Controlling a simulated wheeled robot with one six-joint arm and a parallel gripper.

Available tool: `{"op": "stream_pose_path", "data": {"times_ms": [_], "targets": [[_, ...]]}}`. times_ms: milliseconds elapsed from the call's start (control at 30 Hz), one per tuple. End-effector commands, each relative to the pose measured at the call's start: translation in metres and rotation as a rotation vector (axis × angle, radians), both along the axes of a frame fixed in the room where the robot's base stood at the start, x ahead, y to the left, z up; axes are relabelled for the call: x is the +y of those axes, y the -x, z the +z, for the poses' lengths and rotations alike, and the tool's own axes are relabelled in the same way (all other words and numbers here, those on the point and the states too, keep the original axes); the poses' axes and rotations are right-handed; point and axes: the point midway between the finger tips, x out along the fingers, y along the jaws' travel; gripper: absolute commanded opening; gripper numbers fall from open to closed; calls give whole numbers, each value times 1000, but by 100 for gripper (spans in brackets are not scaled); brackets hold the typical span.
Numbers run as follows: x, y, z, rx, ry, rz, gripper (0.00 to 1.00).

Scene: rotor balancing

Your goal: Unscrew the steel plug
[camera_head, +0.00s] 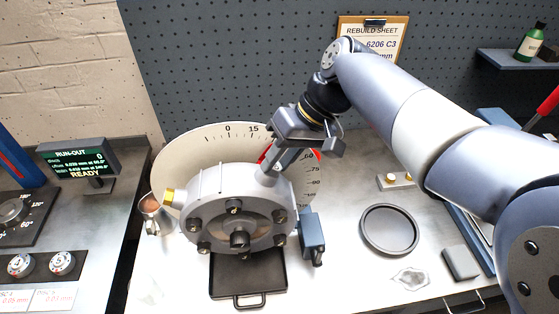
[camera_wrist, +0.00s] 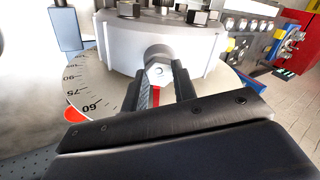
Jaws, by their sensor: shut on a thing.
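The steel plug (camera_wrist: 158,73) is a pale hex head with a small dark centre, seated in a round boss of the grey housing (camera_wrist: 190,45) in the wrist view. My gripper (camera_wrist: 158,88) has one finger on each side of the plug and is shut on it. In the head view my gripper (camera_head: 273,162) reaches down from the upper right to the boss on the upper right of the housing (camera_head: 205,185). The plug itself is hidden by the fingers there. A brass plug (camera_head: 168,196) projects from the housing's left side.
A graduated dial (camera_head: 175,150) stands behind the housing. A black tray (camera_head: 250,283) lies below it, and a copper-coloured cup (camera_head: 149,205) is at left. A round dark dish (camera_head: 390,230), a grey block (camera_head: 460,263) and a small block with brass pieces (camera_head: 396,183) are at right.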

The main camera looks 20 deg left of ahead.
Motion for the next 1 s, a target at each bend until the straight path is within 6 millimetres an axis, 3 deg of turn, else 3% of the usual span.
{"op": "stream_pose_path", "data": {"times_ms": [1000], "targets": [[-1, 0, -3, -549, -303, 1086, 0]]}}
